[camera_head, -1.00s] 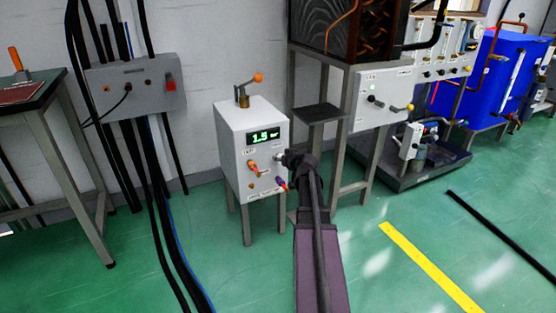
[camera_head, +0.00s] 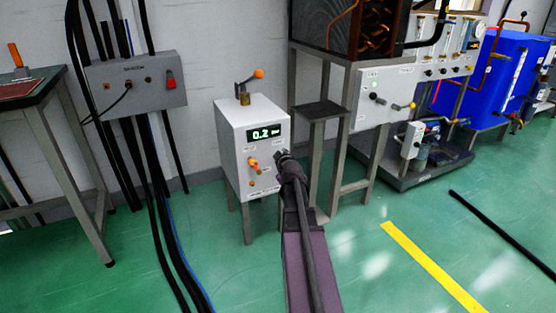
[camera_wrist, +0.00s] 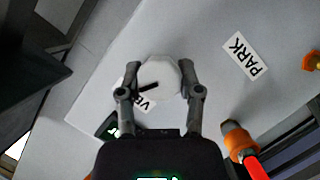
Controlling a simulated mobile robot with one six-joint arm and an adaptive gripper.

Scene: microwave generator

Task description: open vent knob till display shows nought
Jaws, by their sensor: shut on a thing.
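The white box (camera_head: 236,147) stands on legs in the head view. Its green-lit display (camera_head: 268,134) reads about 0.2 bar. My gripper (camera_head: 281,157) reaches the right side of the box front from below. In the wrist view, the vent knob (camera_wrist: 160,72) is a pale, roundish knob with a black pointer mark. My gripper's two fingers (camera_wrist: 159,88) are shut on opposite sides of it. A label beginning "VE" is partly covered by the knob. In the head view the knob is hidden behind my gripper.
An orange-handled valve (camera_head: 252,164) sits on the box front, left of my gripper. In the wrist view, an orange and red handle (camera_wrist: 240,147) is close to the right finger. A "PARK" label (camera_wrist: 246,56) is beyond. A lever with an orange ball (camera_head: 258,74) tops the box.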

